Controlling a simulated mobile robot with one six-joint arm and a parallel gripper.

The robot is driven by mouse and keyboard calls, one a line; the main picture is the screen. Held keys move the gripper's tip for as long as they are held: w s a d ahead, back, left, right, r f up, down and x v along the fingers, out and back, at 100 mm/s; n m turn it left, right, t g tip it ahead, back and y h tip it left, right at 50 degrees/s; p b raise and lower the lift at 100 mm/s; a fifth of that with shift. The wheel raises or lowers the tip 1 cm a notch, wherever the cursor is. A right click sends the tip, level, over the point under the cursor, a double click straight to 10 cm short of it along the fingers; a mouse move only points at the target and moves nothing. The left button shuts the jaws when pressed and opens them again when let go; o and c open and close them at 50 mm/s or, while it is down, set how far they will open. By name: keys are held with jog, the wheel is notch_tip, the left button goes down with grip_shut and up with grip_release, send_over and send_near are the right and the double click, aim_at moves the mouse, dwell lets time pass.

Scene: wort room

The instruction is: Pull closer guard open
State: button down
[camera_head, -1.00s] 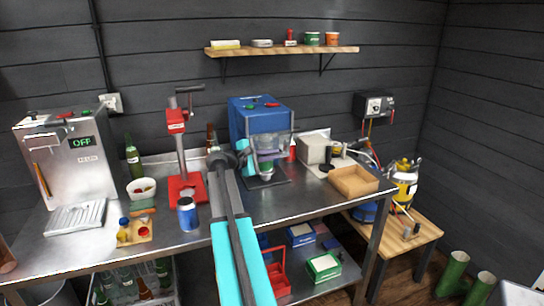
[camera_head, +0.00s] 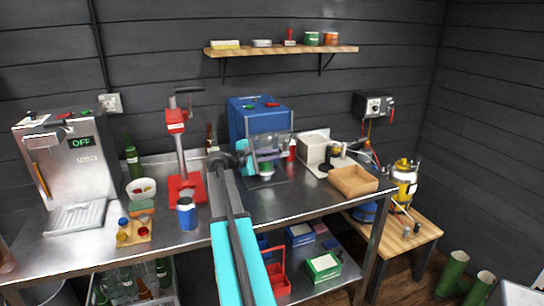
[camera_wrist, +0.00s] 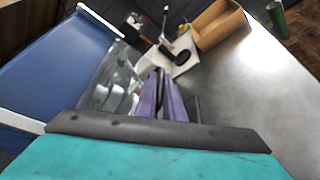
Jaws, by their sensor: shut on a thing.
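The closer is a blue machine (camera_head: 262,118) on the steel bench, and its blue body (camera_wrist: 50,65) fills the left of the wrist view. Its clear guard (camera_head: 277,143) stands out at the front; the wrist view shows the see-through panel (camera_wrist: 113,75) just left of my fingers. My gripper (camera_head: 250,158) is at the left side of the guard in the head view. In the wrist view its purple fingers (camera_wrist: 160,80) are close together, shut at the guard's edge. The exact grip point is hidden. A green-and-white can or bottle part (camera_head: 267,168) shows beneath the guard.
A red bench capper (camera_head: 183,185) and a blue can (camera_head: 186,213) stand left of my arm. A cardboard box (camera_head: 353,181) and a white box (camera_head: 314,150) stand right of the closer. Bare bench (camera_head: 290,201) lies in front of the closer.

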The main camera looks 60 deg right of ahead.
jog(key=shift+f, duration=0.15)
notch_tip(320, 180, up, 11)
jog(key=p, duration=0.4)
dwell(0.4)
jog(key=c, duration=2.2)
grip_release()
jog(key=shift+a, duration=0.2)
jog(key=b+v, duration=0.3)
jog(key=v, duration=1)
jog(key=shift+a, duration=0.25)
